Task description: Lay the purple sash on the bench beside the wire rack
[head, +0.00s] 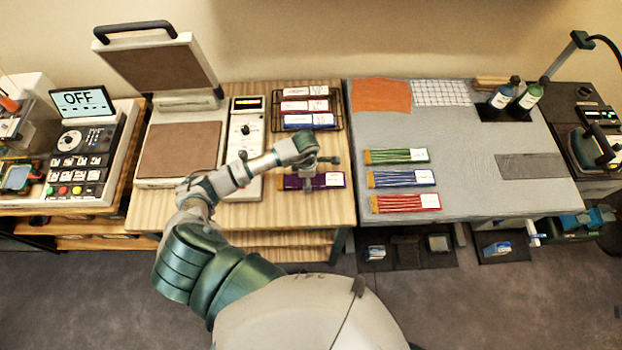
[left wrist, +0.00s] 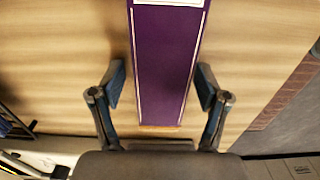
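The purple sash (head: 295,183), a flat strip with a white label at one end, lies on the wooden bench (head: 325,213) in front of the wire rack (head: 343,112). In the left wrist view the sash (left wrist: 165,65) runs between the spread fingers of my left gripper (left wrist: 161,88), with a gap on each side. The gripper is open and empty. How high the fingers are above the bench is hard to tell. My right gripper is out of view.
Several labelled strips lie in the rack. A heat press with its lid (head: 160,66) raised and a pale control box (head: 243,150) stand left of the rack. On the grey table (head: 460,130) at right lie green (head: 396,156), blue (head: 402,178) and red (head: 405,203) bundles.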

